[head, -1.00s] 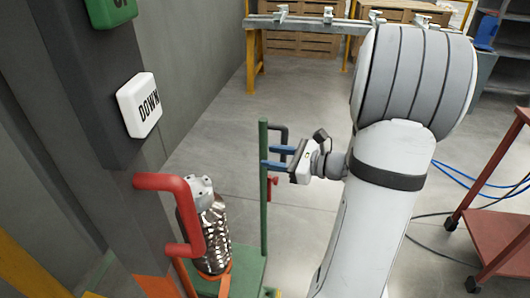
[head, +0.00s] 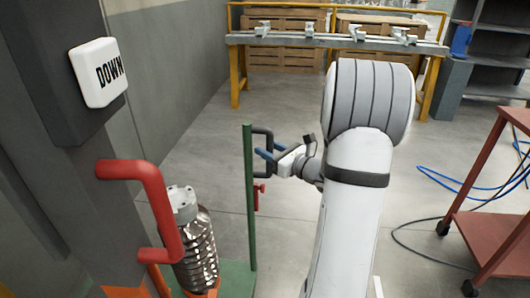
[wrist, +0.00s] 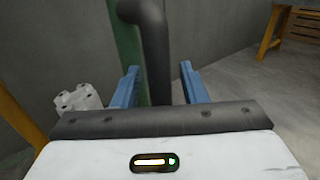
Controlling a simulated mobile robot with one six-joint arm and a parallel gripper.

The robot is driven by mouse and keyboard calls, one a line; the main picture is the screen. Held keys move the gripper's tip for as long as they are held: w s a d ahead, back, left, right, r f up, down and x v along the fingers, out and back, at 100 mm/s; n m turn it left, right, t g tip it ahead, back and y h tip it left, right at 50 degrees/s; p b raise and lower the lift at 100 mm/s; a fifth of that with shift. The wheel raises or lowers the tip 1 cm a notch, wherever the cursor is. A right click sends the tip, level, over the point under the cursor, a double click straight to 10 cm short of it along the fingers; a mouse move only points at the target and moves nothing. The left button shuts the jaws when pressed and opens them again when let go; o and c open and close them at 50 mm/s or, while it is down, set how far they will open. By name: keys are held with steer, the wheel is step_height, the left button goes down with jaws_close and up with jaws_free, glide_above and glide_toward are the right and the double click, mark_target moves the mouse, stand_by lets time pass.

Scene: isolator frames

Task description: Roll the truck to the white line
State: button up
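The truck has a green deck (head: 238,278), a green upright post (head: 249,200) and a black handle (head: 266,135). A shiny ribbed metal cylinder (head: 196,255) with a grey cap stands on it. My gripper (head: 262,150) is at the handle with its two blue fingers apart. In the wrist view, the dark handle (wrist: 155,50) passes between the open fingers (wrist: 159,72), with gaps visible on both sides. The green post (wrist: 128,45) is behind it, nearer the left finger. A white strip (head: 378,286) shows beside my arm; I cannot tell whether it is the line.
A grey column with a white DOWN button (head: 98,72) and a red bent pipe (head: 150,195) stand close on the left. A red cart (head: 490,225) and blue cables (head: 450,182) lie right. A yellow-legged bench (head: 330,42) is at the back.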

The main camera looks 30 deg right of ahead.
steer(key=shift+c, duration=0.6)
jaws_close()
